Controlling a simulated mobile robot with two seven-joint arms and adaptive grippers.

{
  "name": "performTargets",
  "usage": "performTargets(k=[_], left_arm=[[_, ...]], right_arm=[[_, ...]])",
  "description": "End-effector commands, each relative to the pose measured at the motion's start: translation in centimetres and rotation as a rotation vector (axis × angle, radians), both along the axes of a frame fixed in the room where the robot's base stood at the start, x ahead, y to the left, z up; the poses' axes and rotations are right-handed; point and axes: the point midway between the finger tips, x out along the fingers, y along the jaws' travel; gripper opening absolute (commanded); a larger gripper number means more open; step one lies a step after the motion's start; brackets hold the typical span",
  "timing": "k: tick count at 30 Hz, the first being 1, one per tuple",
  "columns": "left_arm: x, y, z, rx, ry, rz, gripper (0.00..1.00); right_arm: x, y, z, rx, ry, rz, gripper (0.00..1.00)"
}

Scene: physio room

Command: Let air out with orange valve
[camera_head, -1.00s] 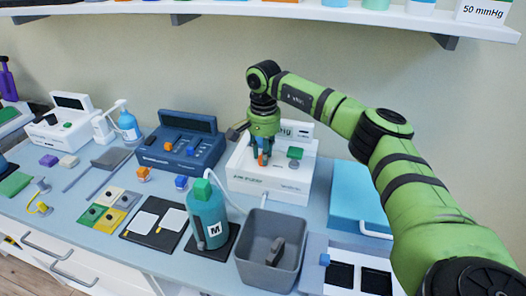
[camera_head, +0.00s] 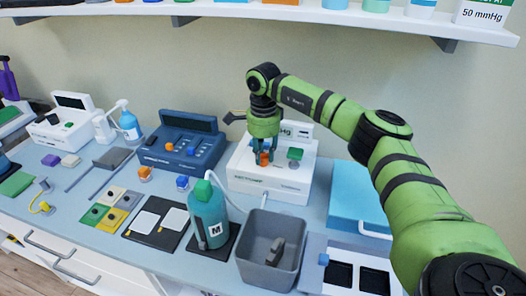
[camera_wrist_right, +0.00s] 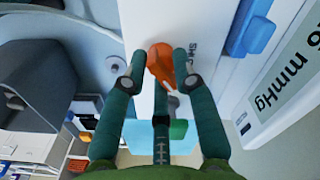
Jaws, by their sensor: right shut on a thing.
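The orange valve (camera_head: 264,158) is on top of the white pump unit (camera_head: 268,187) in the head view. My right gripper (camera_head: 264,163) reaches down from above with its fingers around the valve. In the right wrist view the orange valve (camera_wrist_right: 159,63) lies between the two teal fingertips (camera_wrist_right: 160,73), and the gripper is shut on it. The fingers partly hide the valve's base in the head view. A green knob (camera_head: 295,153) stands to the right of the valve on the same unit. My left gripper is not in view.
A teal bottle marked M (camera_head: 208,215), with a pale tube, stands in front of the unit. A grey bin (camera_head: 246,255) stands to the bottle's right. A blue device (camera_head: 165,157) is at the left, a light blue box (camera_head: 358,205) at the right. A shelf (camera_head: 330,13) runs above.

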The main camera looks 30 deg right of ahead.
Motion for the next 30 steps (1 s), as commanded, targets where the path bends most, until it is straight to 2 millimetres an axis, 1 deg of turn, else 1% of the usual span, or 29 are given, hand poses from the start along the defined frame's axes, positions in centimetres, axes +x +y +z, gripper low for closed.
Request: performTargets(k=[1,6,15,22,30], left_arm=[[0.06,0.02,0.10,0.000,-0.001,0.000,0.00],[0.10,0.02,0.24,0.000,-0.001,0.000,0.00],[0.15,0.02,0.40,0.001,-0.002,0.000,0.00],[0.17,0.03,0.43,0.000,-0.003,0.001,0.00],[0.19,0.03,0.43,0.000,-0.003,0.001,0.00]], right_arm=[[-0.34,-0.10,-0.29,-0.004,0.016,-0.044,0.00],[-0.33,-0.01,-0.33,-0.003,0.015,-0.180,0.00],[-0.33,0.16,-0.42,-0.003,0.017,-0.347,0.00],[-0.34,0.25,-0.50,-0.002,0.019,-0.402,0.00],[-0.35,0.33,-0.53,-0.001,0.020,-0.412,0.00]])
